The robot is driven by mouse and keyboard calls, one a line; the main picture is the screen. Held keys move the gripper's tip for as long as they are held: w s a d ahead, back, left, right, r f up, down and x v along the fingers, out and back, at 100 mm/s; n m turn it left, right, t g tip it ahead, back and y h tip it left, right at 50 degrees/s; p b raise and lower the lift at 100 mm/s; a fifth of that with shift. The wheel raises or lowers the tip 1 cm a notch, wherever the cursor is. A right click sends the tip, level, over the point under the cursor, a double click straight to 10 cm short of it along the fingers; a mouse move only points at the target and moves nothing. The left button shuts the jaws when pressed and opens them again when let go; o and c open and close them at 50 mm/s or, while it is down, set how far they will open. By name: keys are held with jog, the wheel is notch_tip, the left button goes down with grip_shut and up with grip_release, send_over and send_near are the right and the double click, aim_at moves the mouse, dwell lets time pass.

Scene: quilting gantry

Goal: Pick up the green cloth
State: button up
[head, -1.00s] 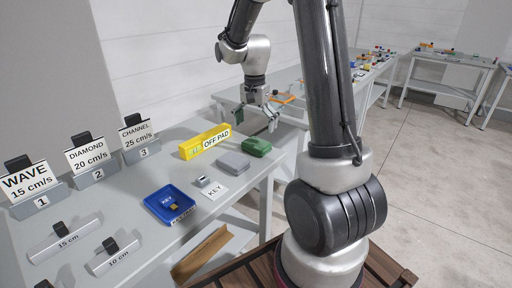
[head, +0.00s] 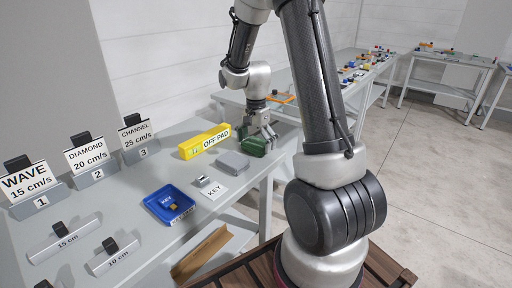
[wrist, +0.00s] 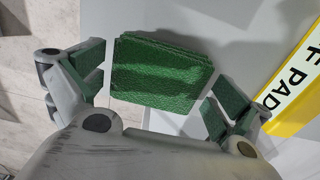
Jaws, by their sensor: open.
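In the wrist view the green cloth (wrist: 160,75) lies between my two spread fingers, with a gap to the right finger and little space on the left. My gripper (head: 262,138) is open and down at the cloth, partly covering it in the head view. In the wrist view my gripper (wrist: 165,90) shows green finger pads. Whether the pads touch the cloth I cannot tell.
A yellow OFF PAD block (head: 204,142) stands to the left. A blue KEY tray (head: 169,204), a small key holder (head: 203,181) and numbered sign stands share the table. Another table (head: 350,80) with small items stands behind.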

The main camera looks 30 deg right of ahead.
aim_at(256, 142)
jog(key=c, duration=0.9)
notch_tip(256, 142, up, 10)
jog(key=shift+o, duration=0.6)
jog(key=shift+c, duration=0.5)
